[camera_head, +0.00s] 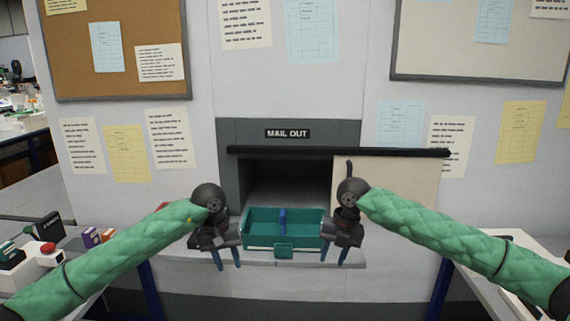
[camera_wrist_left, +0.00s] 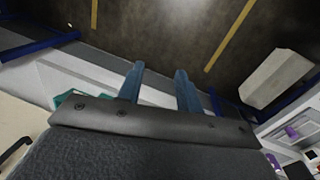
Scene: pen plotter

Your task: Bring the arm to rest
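My left gripper (camera_head: 229,260) hangs with its blue fingers pointing down, just left of the teal tray (camera_head: 262,242). Its fingers are apart and hold nothing, and the left wrist view shows the gap between them (camera_wrist_left: 160,85). My right gripper (camera_head: 335,256) hangs just right of the tray, fingers apart and empty. Both green-sleeved arms are bent in toward the middle. The tray sits on the ledge before the MAIL OUT opening, with a blue divider (camera_head: 283,220) inside. I cannot tell whether either gripper touches the tray.
The dark opening (camera_head: 285,185) has a black rail (camera_head: 340,152) across its top and a beige panel (camera_head: 385,190) at right. A ledge (camera_head: 300,258) runs below. At left, a side table holds a red button (camera_head: 48,248) and small boxes. Another table (camera_head: 515,240) stands at right.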

